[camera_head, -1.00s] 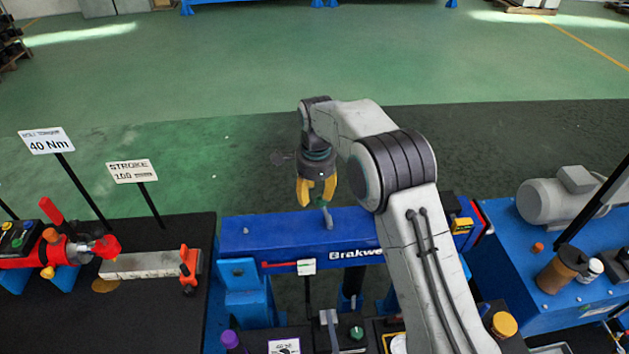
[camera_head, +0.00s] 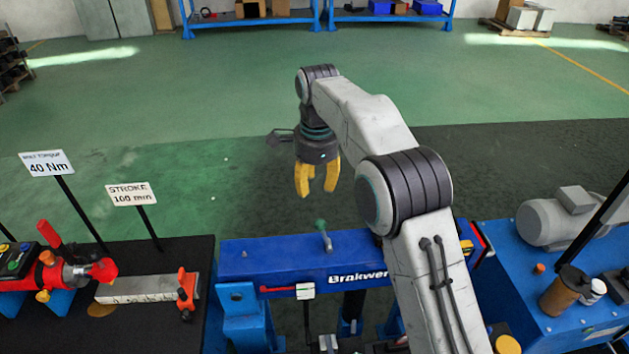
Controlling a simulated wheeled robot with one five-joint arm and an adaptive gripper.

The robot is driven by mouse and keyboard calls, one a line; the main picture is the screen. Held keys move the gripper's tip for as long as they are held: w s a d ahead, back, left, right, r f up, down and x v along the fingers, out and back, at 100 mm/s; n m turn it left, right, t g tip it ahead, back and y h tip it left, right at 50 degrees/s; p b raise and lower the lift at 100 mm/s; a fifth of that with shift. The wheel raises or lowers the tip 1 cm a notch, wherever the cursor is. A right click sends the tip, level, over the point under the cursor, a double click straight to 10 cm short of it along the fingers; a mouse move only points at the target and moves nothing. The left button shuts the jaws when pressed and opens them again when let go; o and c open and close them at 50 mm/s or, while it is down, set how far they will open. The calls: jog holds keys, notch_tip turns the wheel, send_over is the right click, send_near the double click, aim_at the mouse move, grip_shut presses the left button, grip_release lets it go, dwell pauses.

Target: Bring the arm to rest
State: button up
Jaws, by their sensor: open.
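My gripper (camera_head: 317,192) hangs with its yellow fingers pointing down, open and with nothing between them. It is in the middle of the view, above the blue beam (camera_head: 290,257) marked "Brakwer" and clear of it. A small lever with a green knob (camera_head: 322,231) stands on top of the beam, just below the fingertips and apart from them. My grey arm reaches up from the bottom right and covers the right part of the beam.
A black bench at left holds a red device (camera_head: 66,273), a grey bar (camera_head: 145,289) and signs reading "40 Nm" (camera_head: 47,163) and "STROKE 100 mm" (camera_head: 131,194). A blue bench at right carries a grey motor (camera_head: 558,216). Green floor behind is open.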

dwell(0.6)
jog(key=s+d+f+n+g, duration=0.1)
jog(key=s+d+f+n, duration=0.1)
jog(key=s+f+n, duration=0.45)
jog(key=s+d+f+n, duration=0.1)
jog(key=d+f+n, duration=0.15)
jog(key=n, duration=0.75)
jog(key=s+d+r+m+t+b, duration=0.1)
jog(key=s+d+r, duration=0.3)
jog(key=s+d, duration=0.5)
jog(key=s+d+r+m+t+b, duration=0.1)
jog(key=s+d+r+t+b, duration=0.2)
jog(key=s+d, duration=0.6)
jog(key=s+r, duration=0.1)
jog(key=s, duration=0.5)
jog(key=shift+r+t, duration=0.15)
jog(key=shift+t, duration=0.25)
